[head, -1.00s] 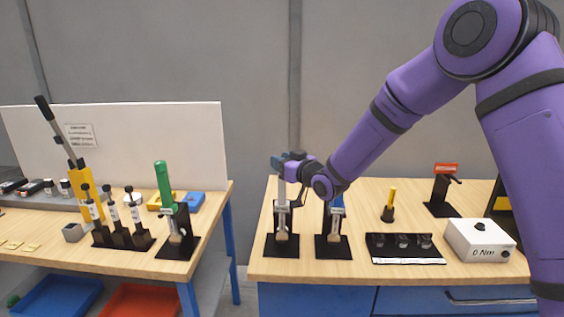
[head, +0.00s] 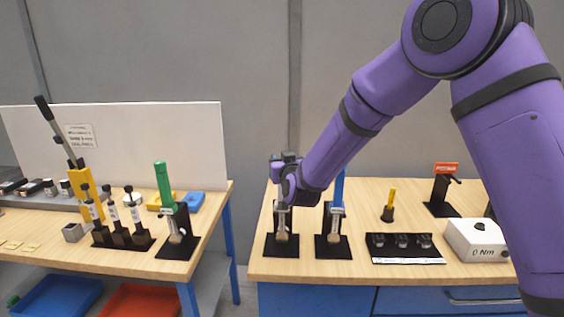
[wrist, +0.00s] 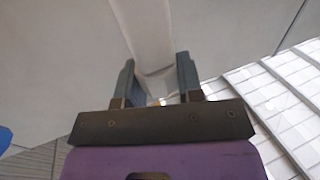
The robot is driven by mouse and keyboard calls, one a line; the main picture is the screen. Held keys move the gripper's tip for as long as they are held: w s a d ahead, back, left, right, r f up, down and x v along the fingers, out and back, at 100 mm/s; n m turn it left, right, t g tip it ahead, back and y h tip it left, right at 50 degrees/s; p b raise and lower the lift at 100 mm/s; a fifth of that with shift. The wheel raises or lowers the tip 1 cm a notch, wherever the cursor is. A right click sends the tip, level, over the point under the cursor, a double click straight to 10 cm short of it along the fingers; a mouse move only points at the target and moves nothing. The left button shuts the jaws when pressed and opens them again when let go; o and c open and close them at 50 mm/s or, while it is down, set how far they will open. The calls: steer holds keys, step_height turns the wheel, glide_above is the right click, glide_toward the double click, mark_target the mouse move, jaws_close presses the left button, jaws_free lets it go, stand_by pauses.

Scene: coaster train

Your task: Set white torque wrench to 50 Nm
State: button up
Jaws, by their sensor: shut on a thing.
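The white torque wrench stands upright in a black stand (head: 281,245) on the right bench. Its metal lower part (head: 282,220) shows in the head view, while its handle is hidden behind my wrist. My gripper (head: 277,172) is at the top of this wrench. In the wrist view the pale handle (wrist: 147,32) runs between the two fingers of my gripper (wrist: 158,80), which are shut on it. No scale reading on the wrench can be made out. A white box (head: 478,240) reading "0 Nm" sits at the bench's right.
A blue wrench (head: 338,190) stands in its own stand close to the right. Beyond it are a yellow-handled tool (head: 389,205), a black tray of sockets (head: 405,260) and a red-topped stand (head: 446,170). A green wrench (head: 164,182) stands on the left bench, across a gap.

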steer(key=m+h, duration=0.2)
steer(key=h, duration=0.2)
steer(key=m+h, duration=0.3)
steer(key=h, duration=0.1)
steer(key=shift+a, duration=0.15)
steer(key=m+g+h, duration=0.1)
steer(key=m+h, duration=0.1)
steer(key=h, duration=0.1)
steer(key=m+g+h, duration=0.1)
steer(key=m+h, duration=0.1)
steer(key=h, duration=0.1)
steer(key=shift+m+h, duration=0.4)
steer(key=m+g+h, duration=0.4)
steer(key=g+h, duration=0.1)
steer(key=shift+m, duration=0.3)
steer(key=shift+m+g+h, duration=0.65)
steer(key=shift+m+g, duration=0.25)
steer(key=shift+g, duration=0.45)
steer(key=shift+m+g+h, duration=0.65)
steer(key=shift+m+g, duration=0.25)
steer(key=shift+g, duration=0.45)
steer(key=shift+r+m+g, duration=0.1)
steer(key=shift+m+g, duration=0.2)
steer(key=shift+g, duration=0.2)
steer(key=o, duration=0.9)
